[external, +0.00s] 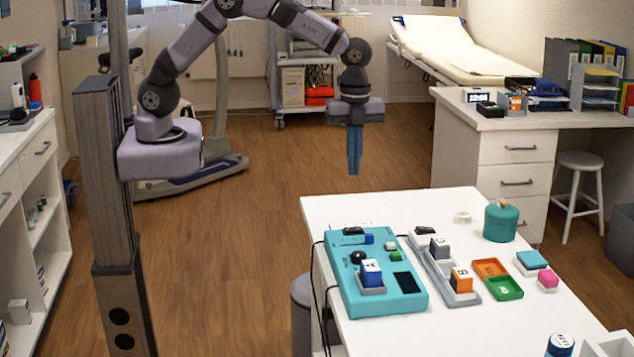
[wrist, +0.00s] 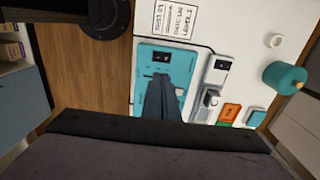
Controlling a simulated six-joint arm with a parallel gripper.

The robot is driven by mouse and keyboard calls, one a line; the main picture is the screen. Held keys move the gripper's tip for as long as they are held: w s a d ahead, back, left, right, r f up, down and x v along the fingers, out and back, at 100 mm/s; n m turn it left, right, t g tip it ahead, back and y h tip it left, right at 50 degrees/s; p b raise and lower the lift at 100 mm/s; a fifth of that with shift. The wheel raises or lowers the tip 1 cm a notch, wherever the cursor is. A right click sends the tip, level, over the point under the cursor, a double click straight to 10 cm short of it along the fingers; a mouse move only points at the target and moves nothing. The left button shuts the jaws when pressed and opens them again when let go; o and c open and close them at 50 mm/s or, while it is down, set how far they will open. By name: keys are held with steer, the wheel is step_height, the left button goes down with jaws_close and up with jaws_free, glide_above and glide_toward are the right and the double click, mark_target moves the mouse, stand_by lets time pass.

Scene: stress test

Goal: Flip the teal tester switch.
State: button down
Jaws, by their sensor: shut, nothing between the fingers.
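The teal tester (external: 402,299) lies flat on the white table, and it also shows in the wrist view (wrist: 145,55). A black rocker switch (external: 353,231) sits near its far edge; in the wrist view the switch (wrist: 161,57) is unobstructed, just beyond my fingertips in the picture. Which way the rocker is tipped is too small to tell. My gripper (external: 353,170) points down with its blue fingers shut and empty. It hangs well above table height, apart from the tester. In the wrist view the fingers (wrist: 160,80) hide part of the tester's middle.
The tester carries a black knob (external: 358,258) and a blue block (external: 371,270). Beside it lies a grey unit (external: 438,268) with another black switch (external: 424,230) and blocks. Orange (external: 490,268) and green (external: 505,288) trays and a teal jar (external: 501,222) stand farther right. A cable runs along the table's left side.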

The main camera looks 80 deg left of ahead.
steer(key=b, duration=0.3)
steer(key=shift+s+f, duration=0.2)
steer(key=shift+f, duration=0.1)
steer(key=shift+s+a+r+b, duration=0.1)
steer(key=shift+s+r+b, duration=0.15)
steer(key=shift+b, duration=0.4)
step_height(320, 180, down, 6)
steer(key=w+p, duration=0.1)
steer(key=p, duration=0.2)
steer(key=shift+w, duration=0.3)
steer(key=shift+r, duration=0.15)
